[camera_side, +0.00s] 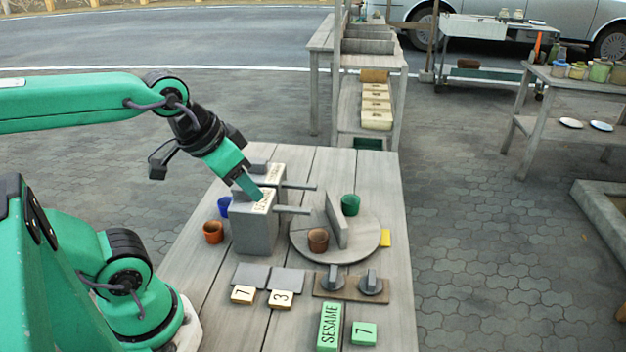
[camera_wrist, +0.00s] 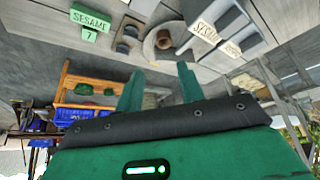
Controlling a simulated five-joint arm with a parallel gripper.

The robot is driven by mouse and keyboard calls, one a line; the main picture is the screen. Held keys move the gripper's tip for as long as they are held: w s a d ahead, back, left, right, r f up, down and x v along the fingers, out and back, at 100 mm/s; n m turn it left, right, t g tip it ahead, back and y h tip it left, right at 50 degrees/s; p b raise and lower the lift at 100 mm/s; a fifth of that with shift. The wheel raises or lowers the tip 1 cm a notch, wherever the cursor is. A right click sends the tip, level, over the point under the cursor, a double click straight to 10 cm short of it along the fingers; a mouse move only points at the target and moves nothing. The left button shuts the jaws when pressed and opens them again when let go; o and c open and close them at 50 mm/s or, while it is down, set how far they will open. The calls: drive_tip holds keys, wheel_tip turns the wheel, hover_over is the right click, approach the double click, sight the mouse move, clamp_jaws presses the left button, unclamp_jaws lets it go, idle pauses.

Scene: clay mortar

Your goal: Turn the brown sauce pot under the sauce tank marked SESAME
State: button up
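The brown sauce pot (camera_side: 318,240) stands on the round turntable (camera_side: 365,250), on the near side of its upright grey divider (camera_side: 336,220). It also shows in the wrist view (camera_wrist: 163,40). Two grey tanks with spouts stand left of the turntable. The near tank (camera_side: 253,235) has a label reading SESAME in the wrist view (camera_wrist: 203,31); the far tank's label (camera_side: 275,173) is unclear. The near spout's tip appears close above the brown pot; I cannot tell whether it is directly over it. My gripper (camera_wrist: 158,72) is open and empty, and in the side view appears near the tank tops.
A green pot (camera_side: 350,205) sits behind the divider. An orange pot (camera_side: 213,232) and a blue pot (camera_side: 223,206) stand left of the tanks. Two knobs (camera_side: 372,282) on a board, a green SESAME sign (camera_side: 328,326) and number tiles (camera_side: 281,300) lie in front.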

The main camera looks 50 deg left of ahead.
drive_tip(key=n+g, duration=0.5)
drive_tip(key=n, duration=0.8)
hover_over(336, 207)
drive_tip(key=f, duration=1.2)
drive_tip(key=shift+s+f, duration=0.2)
drive_tip(key=shift+f, duration=0.05)
drive_tip(key=shift+w+f+g, duration=0.25)
drive_tip(key=shift+f+g, duration=0.05)
drive_tip(key=shift+f, duration=0.1)
drive_tip(key=shift+f, duration=3.9)
drive_tip(key=shift+c, duration=0.2)
